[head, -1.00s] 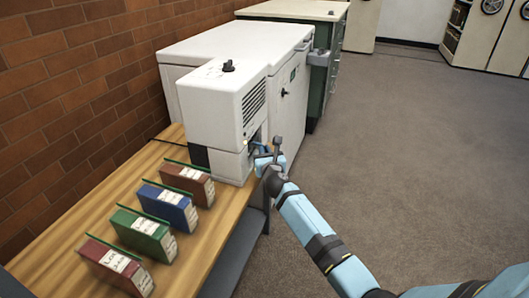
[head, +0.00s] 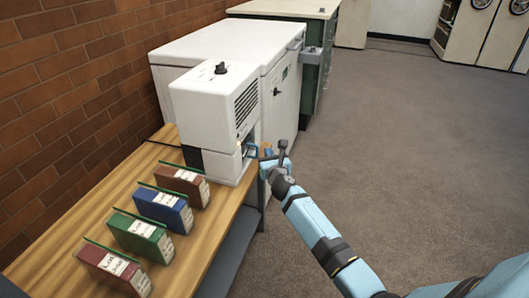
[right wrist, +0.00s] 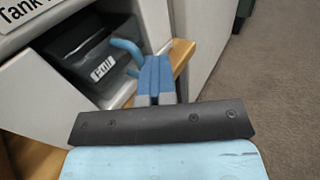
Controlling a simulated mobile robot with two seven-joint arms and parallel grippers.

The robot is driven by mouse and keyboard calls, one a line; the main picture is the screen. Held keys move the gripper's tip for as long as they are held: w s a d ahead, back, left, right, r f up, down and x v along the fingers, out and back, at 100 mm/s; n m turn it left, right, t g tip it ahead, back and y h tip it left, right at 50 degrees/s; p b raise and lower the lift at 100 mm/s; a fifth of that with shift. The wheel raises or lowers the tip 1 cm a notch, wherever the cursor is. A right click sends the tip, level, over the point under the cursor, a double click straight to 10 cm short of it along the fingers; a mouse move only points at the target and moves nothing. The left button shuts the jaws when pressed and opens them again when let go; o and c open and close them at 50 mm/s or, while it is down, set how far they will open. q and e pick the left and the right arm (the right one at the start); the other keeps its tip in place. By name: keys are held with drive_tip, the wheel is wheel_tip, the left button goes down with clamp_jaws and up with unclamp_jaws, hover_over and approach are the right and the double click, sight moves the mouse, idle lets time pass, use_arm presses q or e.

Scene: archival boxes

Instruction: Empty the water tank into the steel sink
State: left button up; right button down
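The water tank (right wrist: 78,58) is a dark grey box with a "PULL" label, low in the front opening of a white machine (head: 212,105). A curved blue handle (right wrist: 127,46) stands out from the tank's front. My right gripper (right wrist: 154,70) has its blue fingers close together at the handle's outer part and appears shut on it; the fingers hide part of the handle. In the head view, my right gripper (head: 262,152) is just right of the machine's opening. The tank's water level cannot be seen. My left gripper and the steel sink are not seen.
The machine stands on a wooden bench (head: 215,222) beside a brick wall. Several binders, red (head: 115,270), green (head: 140,236), blue (head: 163,208) and brown (head: 182,184), stand nearer on it. A white cabinet (head: 285,100) is behind. Open carpet (head: 400,130) lies to the right.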

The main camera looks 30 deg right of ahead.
use_arm(q)
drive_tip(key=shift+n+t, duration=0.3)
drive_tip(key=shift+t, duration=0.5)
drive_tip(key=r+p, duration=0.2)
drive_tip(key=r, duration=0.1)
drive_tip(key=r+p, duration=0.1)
drive_tip(key=p, duration=0.1)
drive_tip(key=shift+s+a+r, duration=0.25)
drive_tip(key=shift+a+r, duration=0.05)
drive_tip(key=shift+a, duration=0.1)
use_arm(e)
drive_tip(key=s+d, duration=0.8)
drive_tip(key=s, duration=0.1)
drive_tip(key=shift+s+d, duration=0.35)
drive_tip(key=shift+s, duration=0.05)
use_arm(q)
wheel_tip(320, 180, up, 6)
drive_tip(key=p, duration=0.5)
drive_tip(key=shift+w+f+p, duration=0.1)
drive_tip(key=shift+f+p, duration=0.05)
drive_tip(key=shift+p, duration=0.15)
use_arm(e)
wheel_tip(320, 180, up, 5)
drive_tip(key=shift+r, duration=0.1)
